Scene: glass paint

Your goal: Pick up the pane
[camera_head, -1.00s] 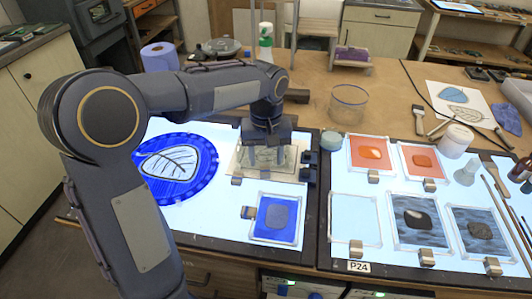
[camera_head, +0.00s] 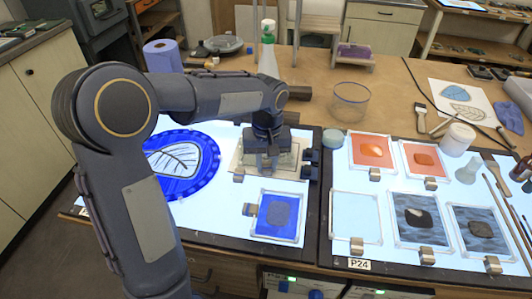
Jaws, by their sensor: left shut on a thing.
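My left gripper (camera_head: 267,168) is low over a pale beige pad (camera_head: 239,156) on the left light table, fingers pointing down. It is shut on a pane (camera_head: 286,158) that lies at the pad, mostly hidden behind the gripper and wrist. I cannot tell whether the pane touches the pad. A framed pane with a blue fill and a darker patch (camera_head: 278,216) lies in front of the gripper. My right gripper is not in view.
A blue disc with a leaf drawing (camera_head: 205,180) lies left, partly behind my arm. Black clamps (camera_head: 310,165) stand right of the pad. The right light table holds orange panes (camera_head: 372,151) and dark streaked panes (camera_head: 420,218). A glass jar (camera_head: 350,102) stands behind.

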